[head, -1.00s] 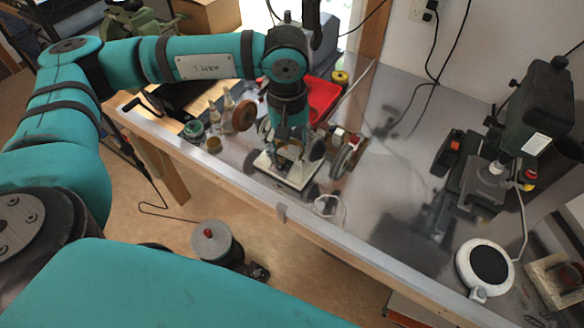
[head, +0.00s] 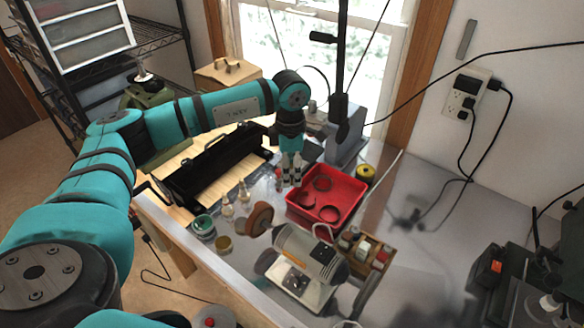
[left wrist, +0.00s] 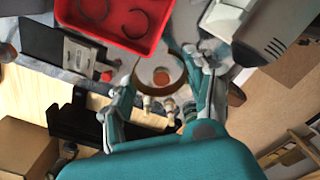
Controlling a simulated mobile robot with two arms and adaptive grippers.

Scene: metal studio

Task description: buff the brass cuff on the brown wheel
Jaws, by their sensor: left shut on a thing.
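My left gripper (head: 290,182) points down beside the back left of the red tray. In the left wrist view its fingers (left wrist: 164,88) are shut on a pale round ring, which appears to be the brass cuff (left wrist: 146,70), with an orange-brown spot showing at its middle. The cuff is too small to make out in the head view. The brown wheel (head: 258,218) sits on the left end of the grey buffing machine (head: 308,250), apart from the gripper and nearer the table's front edge. My right gripper is not in view.
The red tray (head: 313,212) holds several dark rings. Small bottles (head: 228,206) and a green jar (head: 202,226) stand left of the wheel. A wooden block (head: 376,254) with small items is right of the buffer.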

